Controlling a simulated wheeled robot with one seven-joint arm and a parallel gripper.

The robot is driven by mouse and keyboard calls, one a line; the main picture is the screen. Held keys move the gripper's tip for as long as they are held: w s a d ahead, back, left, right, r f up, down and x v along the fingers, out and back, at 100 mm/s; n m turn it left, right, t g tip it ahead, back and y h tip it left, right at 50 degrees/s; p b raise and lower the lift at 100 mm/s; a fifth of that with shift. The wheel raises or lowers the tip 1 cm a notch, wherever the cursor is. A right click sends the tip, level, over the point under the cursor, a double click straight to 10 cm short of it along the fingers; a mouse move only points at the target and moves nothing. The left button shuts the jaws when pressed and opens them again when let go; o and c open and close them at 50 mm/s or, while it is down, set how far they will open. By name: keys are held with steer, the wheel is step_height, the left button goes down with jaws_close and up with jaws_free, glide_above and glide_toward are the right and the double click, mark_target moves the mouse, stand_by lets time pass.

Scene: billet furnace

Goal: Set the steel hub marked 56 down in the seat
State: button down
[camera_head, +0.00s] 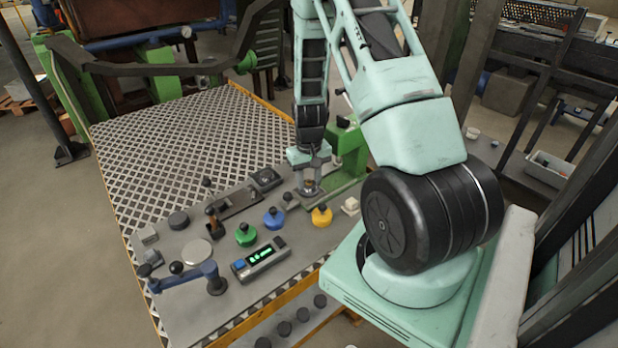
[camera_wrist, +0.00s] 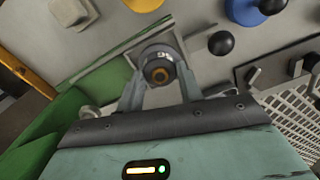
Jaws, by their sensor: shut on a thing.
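My gripper (camera_head: 309,180) points down beside the green press-like fixture (camera_head: 349,150). In the wrist view its two fingers (camera_wrist: 160,82) are closed on either side of the steel hub (camera_wrist: 158,64), a round grey piece with a dark centre and a brownish ring. A pale mark on the hub is too small to read. In the head view the hub (camera_head: 309,187) shows low between the fingers, just over the fixture's base. The seat is not clearly visible; the hub and gripper cover that spot. I cannot tell whether the hub touches the surface beneath.
A display box (camera_head: 261,258) and a blue lever (camera_head: 190,277) lie nearer. The patterned tabletop (camera_head: 180,135) behind is clear.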

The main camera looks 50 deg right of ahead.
mark_target(308, 182)
steer(key=shift+f, duration=0.15)
steer(key=c, duration=0.9)
jaws_free()
step_height(308, 182, up, 12)
steer(key=b, duration=0.1)
steer(key=w+a+r+n, duration=0.2)
steer(key=a+r+n, duration=0.1)
steer(key=a, duration=0.9)
steer(key=s+a+r+n+y, duration=0.1)
steer(key=a+r+n, duration=0.1)
steer(key=a, duration=0.5)
steer(key=s+a+r+n, duration=0.1)
steer(key=s+a, duration=0.1)
steer(key=a, duration=0.6)
steer(key=s+a+r+n, duration=0.1)
steer(key=s+a+n, duration=0.1)
steer(key=s+a, duration=0.2)
steer(key=s+a+r+n, duration=0.1)
steer(key=s+a+n, duration=0.2)
steer(key=s+a, duration=0.2)
steer(key=s+a+r+n, duration=0.1)
steer(key=s+a+n, duration=0.1)
steer(key=s+a, duration=0.2)
steer(key=shift+s+a, duration=0.15)
steer(key=shift+s, duration=0.65)
steer(key=shift+s+a, duration=0.15)
steer(key=shift+s, duration=0.65)
